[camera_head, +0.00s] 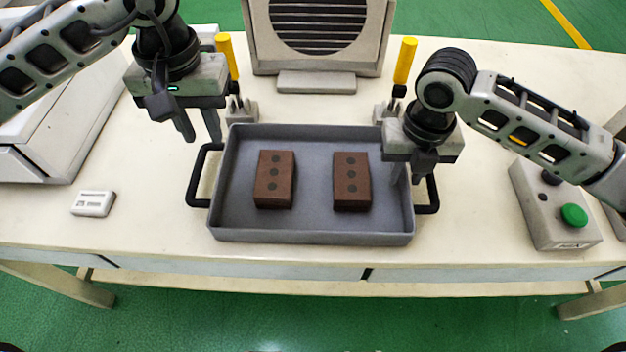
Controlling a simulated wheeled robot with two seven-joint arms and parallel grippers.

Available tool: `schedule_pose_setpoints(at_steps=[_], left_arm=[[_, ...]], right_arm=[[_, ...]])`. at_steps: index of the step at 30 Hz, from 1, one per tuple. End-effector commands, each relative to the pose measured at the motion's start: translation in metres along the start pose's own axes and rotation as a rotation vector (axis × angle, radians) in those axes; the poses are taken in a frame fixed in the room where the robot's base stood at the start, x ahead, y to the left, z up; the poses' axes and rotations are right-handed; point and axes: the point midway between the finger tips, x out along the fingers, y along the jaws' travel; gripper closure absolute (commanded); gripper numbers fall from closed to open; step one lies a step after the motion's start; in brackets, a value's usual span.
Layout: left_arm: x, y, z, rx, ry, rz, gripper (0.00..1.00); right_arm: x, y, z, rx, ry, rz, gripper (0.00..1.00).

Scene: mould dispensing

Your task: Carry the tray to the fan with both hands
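The grey tray (312,222) sits on the table with a black handle at each side. Two brown blocks (275,180) with dark round holes, the second at the right (351,182), lie in it. The fan (318,30), a grey box with a round slatted grille, stands behind the tray. My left gripper (200,138) is open and empty, above and behind the tray's left handle (197,180). My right gripper (408,180) is over the tray's right wall near the right handle (432,195); its fingers partly overlap, and its hold on the handle is unclear.
Yellow-handled clamps (228,58) and (404,62) stand on both sides in front of the fan. A control box (552,215) with a green button is at the right. A small white device (93,204) and a pale machine (60,135) are at the left. The table's front edge is close to the tray.

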Motion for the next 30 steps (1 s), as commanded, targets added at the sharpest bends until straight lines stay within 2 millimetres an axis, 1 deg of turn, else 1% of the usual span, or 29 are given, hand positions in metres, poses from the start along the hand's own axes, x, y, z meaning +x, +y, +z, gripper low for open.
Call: schedule_pose_setpoints(at_steps=[9, 12, 15, 18, 21, 30], left_arm=[[0.0, 0.0, 0.0, 0.0, 0.0, 0.0, 0.74], [0.0, 0.0, 0.0, 0.0, 0.0, 0.0, 0.74], [0.001, 0.0, 0.0, 0.0, 0.0, 0.0, 0.74], [0.001, 0.0, 0.0, 0.0, 0.0, 0.0, 0.74], [0.001, 0.0, 0.0, 0.0, 0.0, 0.0, 0.74], [0.001, 0.0, 0.0, 0.0, 0.0, 0.0, 0.74]], right_arm=[[-0.067, 0.0, 0.001, -0.001, -0.007, 0.001, 0.74], [-0.085, 0.0, 0.001, -0.001, -0.006, 0.001, 0.74], [-0.098, 0.0, 0.001, -0.001, -0.005, 0.001, 0.74], [-0.106, 0.0, 0.0, -0.002, -0.002, 0.0, 0.74], [-0.109, 0.0, 0.0, -0.001, -0.002, 0.0, 0.74], [-0.11, 0.0, 0.0, -0.001, -0.002, 0.0, 0.74]])
